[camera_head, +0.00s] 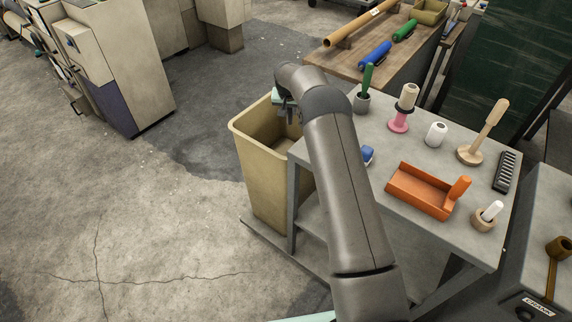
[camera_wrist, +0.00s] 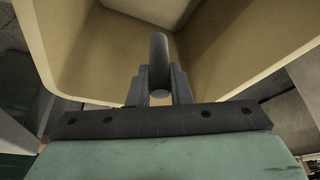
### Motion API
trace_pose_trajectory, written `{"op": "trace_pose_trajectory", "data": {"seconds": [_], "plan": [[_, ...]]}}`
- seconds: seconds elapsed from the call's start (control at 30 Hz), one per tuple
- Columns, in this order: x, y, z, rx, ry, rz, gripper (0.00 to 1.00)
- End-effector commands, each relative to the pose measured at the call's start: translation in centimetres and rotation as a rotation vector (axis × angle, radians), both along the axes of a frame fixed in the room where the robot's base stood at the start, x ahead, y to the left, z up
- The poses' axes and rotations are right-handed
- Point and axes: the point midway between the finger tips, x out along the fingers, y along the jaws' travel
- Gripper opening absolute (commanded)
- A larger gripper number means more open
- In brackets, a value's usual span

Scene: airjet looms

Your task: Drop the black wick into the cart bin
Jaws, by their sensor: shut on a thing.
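The black wick (camera_wrist: 158,52) is a dark grey cylinder in the wrist view. My gripper (camera_wrist: 160,88) is shut on it, with one finger on each side. The cart bin (camera_head: 262,172) is a tall, tan, open-topped bin left of the table in the head view. Its inner walls (camera_wrist: 105,50) fill much of the wrist view around the wick. My gripper also shows in the head view (camera_head: 287,110), over the bin's opening at its far right side. My arm hides part of the bin's right side there, and the wick cannot be made out in that view.
A grey table (camera_head: 385,150) right of the bin holds an orange tray (camera_head: 415,192), a pink-based spool (camera_head: 399,122), a white roll (camera_head: 436,134) and a wooden-handled tool (camera_head: 485,130). Beige machines (camera_head: 118,60) stand at the left. The concrete floor (camera_head: 130,230) between is clear.

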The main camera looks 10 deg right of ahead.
Motion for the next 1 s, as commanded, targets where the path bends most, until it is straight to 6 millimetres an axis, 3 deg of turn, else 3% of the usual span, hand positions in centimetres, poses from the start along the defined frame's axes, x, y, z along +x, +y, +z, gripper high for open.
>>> {"op": "trace_pose_trajectory", "data": {"seconds": [0.27, 0.3, 0.37, 0.4, 0.77, 1.0], "plan": [[0.0, 0.0, -0.3, 0.001, -0.001, -0.001, 0.0], [0.0, 0.0, -0.3, 0.001, -0.001, -0.001, 0.24], [0.0, 0.0, -0.3, 0.001, -0.001, -0.001, 0.4], [0.0, 0.0, -0.3, 0.001, -0.001, -0.001, 0.44], [-0.2, 0.1, 0.4, 0.001, -0.001, 0.0, 0.44], [-1.8, 0.6, 4.6, 0.002, -0.006, 0.0, 0.44]]}}
